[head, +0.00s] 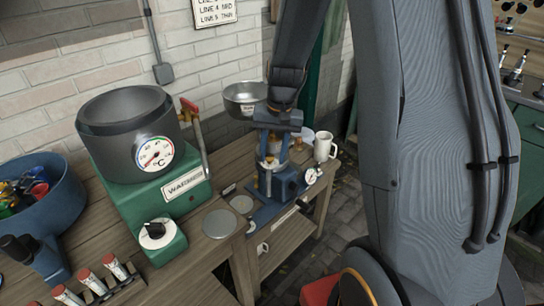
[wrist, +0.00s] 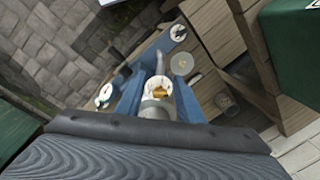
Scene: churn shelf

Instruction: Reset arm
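My arm comes down from the top of the head view and ends over a blue device on the wooden bench. My gripper (head: 270,158) is hard to pick out there among the device's metal parts. The blue device (head: 284,186) has a round white dial (head: 312,177) on its right side. In the wrist view, a grey cylinder and a brass piece (wrist: 158,92) show between blue parts. My own dark link fills the bottom of that view. I cannot tell whether the fingers are open or shut, or whether they hold anything.
A green warmer (head: 165,190) with a grey pot (head: 128,128) stands left of the device. A metal bowl (head: 244,98) is behind it, and a white mug (head: 325,146) is to its right. A blue bowl (head: 62,196) and several red-capped tubes (head: 92,281) are at left.

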